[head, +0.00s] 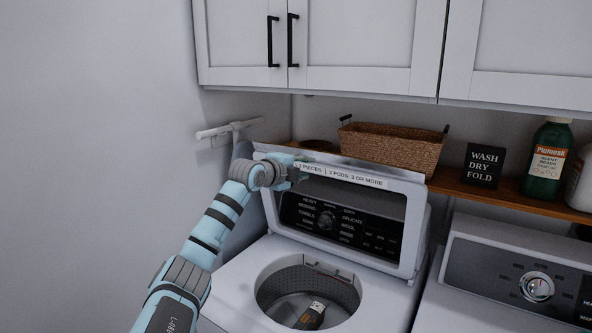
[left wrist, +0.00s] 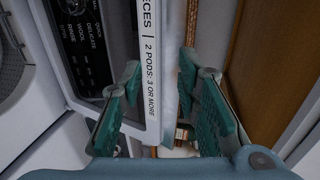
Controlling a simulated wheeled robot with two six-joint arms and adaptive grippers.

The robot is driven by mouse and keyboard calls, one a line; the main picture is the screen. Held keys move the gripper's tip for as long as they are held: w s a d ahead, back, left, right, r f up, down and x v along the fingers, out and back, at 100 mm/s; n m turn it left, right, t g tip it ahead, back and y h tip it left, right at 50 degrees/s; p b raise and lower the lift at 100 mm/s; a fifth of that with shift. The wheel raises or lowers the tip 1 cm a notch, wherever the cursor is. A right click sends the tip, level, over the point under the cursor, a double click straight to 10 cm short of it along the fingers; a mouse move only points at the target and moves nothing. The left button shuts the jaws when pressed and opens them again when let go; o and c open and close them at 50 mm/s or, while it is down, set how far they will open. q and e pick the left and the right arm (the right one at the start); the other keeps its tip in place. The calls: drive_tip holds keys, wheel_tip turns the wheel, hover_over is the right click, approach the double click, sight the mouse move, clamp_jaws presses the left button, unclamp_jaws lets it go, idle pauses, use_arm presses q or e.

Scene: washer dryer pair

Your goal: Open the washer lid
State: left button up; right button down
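The white washer lid (head: 412,236) stands raised and nearly upright at the back of the washer (head: 240,290), so the round drum opening (head: 310,285) shows uncovered. A label strip (head: 345,177) runs along its top edge. The dark control panel shows through the lid's window. My left gripper (head: 296,172) is at the lid's upper left corner. In the left wrist view its two teal fingers (left wrist: 165,108) are spread apart, with the lid's labelled edge (left wrist: 149,65) between them; contact is hard to tell. My right gripper is not in view.
A dark object with an orange mark (head: 311,315) lies in the drum. Behind the lid, a wooden shelf (head: 480,192) holds a wicker basket (head: 390,146), a sign (head: 483,165) and a green bottle (head: 546,160). White cabinets (head: 360,45) hang above. The dryer (head: 500,270) stands at right.

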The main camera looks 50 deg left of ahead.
use_arm(q)
drive_tip(key=v, duration=0.4)
drive_tip(key=shift+s+d+r, duration=0.1)
drive_tip(key=shift+d, duration=0.1)
